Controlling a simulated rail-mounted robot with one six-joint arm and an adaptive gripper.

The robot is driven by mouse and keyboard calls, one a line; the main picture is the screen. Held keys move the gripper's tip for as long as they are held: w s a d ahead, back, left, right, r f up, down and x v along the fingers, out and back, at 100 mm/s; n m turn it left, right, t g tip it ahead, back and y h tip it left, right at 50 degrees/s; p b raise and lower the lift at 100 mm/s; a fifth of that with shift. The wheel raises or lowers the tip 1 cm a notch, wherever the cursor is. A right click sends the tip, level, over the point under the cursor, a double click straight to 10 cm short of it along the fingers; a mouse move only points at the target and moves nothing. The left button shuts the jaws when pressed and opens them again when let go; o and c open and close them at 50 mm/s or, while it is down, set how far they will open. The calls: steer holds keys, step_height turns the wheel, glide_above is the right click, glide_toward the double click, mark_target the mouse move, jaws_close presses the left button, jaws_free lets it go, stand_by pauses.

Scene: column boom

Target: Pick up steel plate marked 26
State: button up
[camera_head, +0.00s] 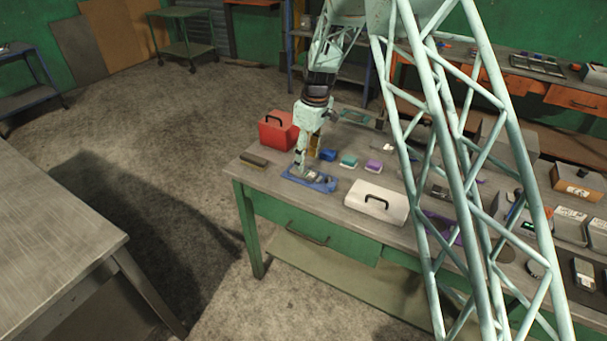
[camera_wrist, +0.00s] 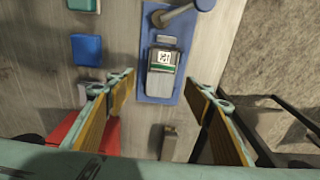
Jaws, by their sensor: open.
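A grey steel piece (camera_wrist: 161,82) with a white code label and a green stripe lies on a blue tray (camera_wrist: 146,40) in the wrist view. I cannot read a number on it. The blue tray (camera_head: 325,188) is near the table's front left corner in the head view. My gripper (camera_wrist: 160,78) is open, with one finger on each side of the piece and tray as seen from the wrist. In the head view my gripper (camera_head: 300,172) points down over the tray and partly hides what lies on it. I cannot tell its exact height.
A grey-blue rod-like part (camera_wrist: 180,14) lies at the tray's far end. A red toolbox (camera_head: 278,131), a dark brush-like block (camera_head: 253,159), a blue box (camera_head: 328,155) and a white case (camera_head: 377,203) stand around the tray. Open floor lies beyond the table's edge.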

mark_target(304, 172)
steer(key=shift+f, duration=0.15)
steer(key=shift+a+f+b, duration=0.15)
steer(key=shift+a+f, duration=0.05)
steer(key=shift+f, duration=1.05)
steer(key=shift+a+f+b, duration=0.15)
steer(key=shift+f, duration=1.05)
steer(key=shift+r, duration=0.1)
steer(key=c, duration=1.3)
